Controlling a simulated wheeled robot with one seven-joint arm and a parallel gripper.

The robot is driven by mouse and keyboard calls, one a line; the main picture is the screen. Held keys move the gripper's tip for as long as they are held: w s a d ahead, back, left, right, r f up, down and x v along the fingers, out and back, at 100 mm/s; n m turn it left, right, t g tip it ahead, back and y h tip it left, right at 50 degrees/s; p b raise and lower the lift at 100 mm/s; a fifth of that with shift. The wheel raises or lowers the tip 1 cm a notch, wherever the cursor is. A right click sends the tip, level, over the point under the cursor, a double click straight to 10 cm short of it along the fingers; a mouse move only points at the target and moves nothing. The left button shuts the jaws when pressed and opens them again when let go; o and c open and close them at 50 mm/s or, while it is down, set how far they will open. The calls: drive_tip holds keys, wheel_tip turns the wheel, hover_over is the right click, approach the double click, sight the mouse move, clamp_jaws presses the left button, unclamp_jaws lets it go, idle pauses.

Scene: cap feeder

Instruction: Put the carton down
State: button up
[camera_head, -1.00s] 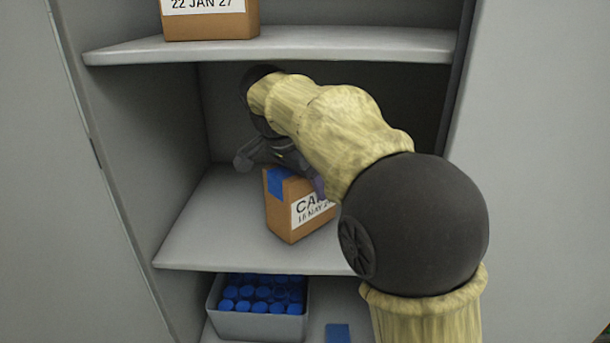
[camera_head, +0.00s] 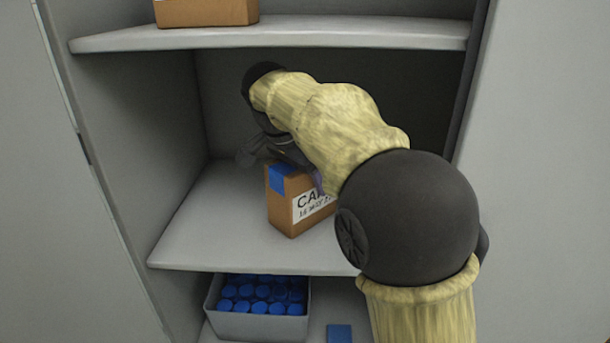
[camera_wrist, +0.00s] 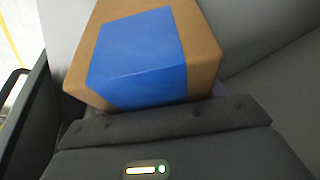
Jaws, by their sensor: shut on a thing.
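The carton (camera_head: 288,214) is a brown cardboard box with blue tape on one edge and a white printed label. It is upright at the middle shelf (camera_head: 215,235) of the cabinet; I cannot tell whether its base touches the shelf. My gripper (camera_head: 300,170) is shut on the carton from above and behind, partly hidden by my arm. In the wrist view the carton (camera_wrist: 205,40) fills the upper middle, its blue tape facing the camera, right against the dark gripper body (camera_wrist: 165,125). The right part of the carton is hidden behind my arm in the head view.
Another brown carton (camera_head: 205,12) stands on the upper shelf (camera_head: 330,33). Below, a grey bin (camera_head: 255,326) holds several blue caps, with a blue item (camera_head: 339,334) beside it. The middle shelf is bare left of the carton. The cabinet's left side wall (camera_head: 130,140) bounds the space.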

drive_tip(key=o, duration=1.2)
drive_tip(key=shift+o, duration=0.2)
drive_tip(key=s+a+r, duration=0.1)
drive_tip(key=s+a, duration=0.7)
drive_tip(key=a, duration=0.1)
drive_tip(key=shift+s+r, duration=0.2)
drive_tip(key=shift+p, duration=0.3)
